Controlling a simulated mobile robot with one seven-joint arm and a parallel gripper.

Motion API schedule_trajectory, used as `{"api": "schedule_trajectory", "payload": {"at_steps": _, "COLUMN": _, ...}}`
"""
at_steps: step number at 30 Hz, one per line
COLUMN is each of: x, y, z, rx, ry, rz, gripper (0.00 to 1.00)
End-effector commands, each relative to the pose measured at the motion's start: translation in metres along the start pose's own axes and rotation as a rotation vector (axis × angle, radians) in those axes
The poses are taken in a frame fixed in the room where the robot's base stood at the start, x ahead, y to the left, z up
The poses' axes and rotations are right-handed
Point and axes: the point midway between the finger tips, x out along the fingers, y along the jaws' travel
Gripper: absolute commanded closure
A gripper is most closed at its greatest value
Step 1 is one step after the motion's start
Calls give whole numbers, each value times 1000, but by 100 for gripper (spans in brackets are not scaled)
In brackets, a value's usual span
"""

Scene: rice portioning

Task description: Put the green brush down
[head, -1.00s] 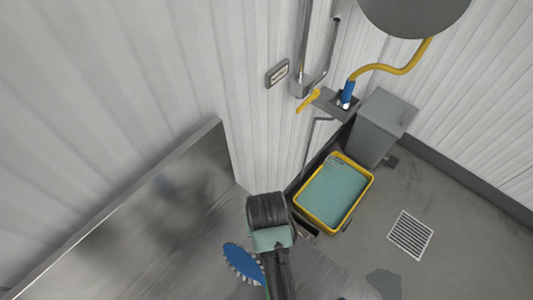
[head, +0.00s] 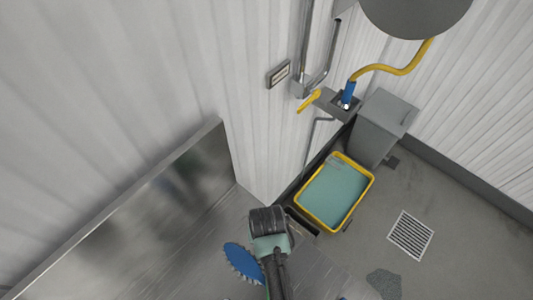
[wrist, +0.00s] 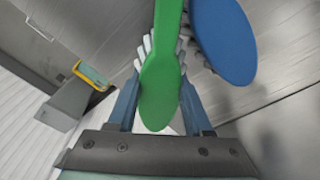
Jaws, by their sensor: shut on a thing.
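The green brush (wrist: 160,90) is between the two fingers of my gripper (wrist: 160,102) in the wrist view, and the gripper is shut on it. White bristles show along both sides of the brush. A blue brush (wrist: 224,38) with bristles along its edge lies just right of it on the metal surface. The blue brush also shows in the head view (head: 241,261), just left of my arm. My arm hides most of the green brush there. I cannot tell whether the green brush touches the metal surface.
The metal table (head: 190,232) has a raised back panel (head: 150,205) along the wall. Right of it on the floor stand a yellow-rimmed tub (head: 335,192) of greenish liquid and a grey bin (head: 381,125). A floor drain (head: 411,234) lies farther right.

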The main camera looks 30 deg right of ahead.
Motion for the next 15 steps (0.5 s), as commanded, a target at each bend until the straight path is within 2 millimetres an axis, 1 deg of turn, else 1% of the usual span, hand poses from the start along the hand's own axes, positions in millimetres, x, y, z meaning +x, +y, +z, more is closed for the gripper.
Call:
{"api": "schedule_trajectory", "payload": {"at_steps": 6, "x": 5, "y": 0, "z": 0, "rx": 0, "ry": 1, "rz": 0, "gripper": 100}}
{"api": "schedule_trajectory", "payload": {"at_steps": 7, "x": 5, "y": 0, "z": 0, "rx": 0, "ry": 1, "rz": 0, "gripper": 44}}
{"api": "schedule_trajectory", "payload": {"at_steps": 11, "x": 5, "y": 0, "z": 0, "rx": 0, "ry": 1, "rz": 0, "gripper": 21}}
{"api": "schedule_trajectory", "payload": {"at_steps": 15, "x": 5, "y": 0, "z": 0, "rx": 0, "ry": 0, "rz": 0, "gripper": 19}}
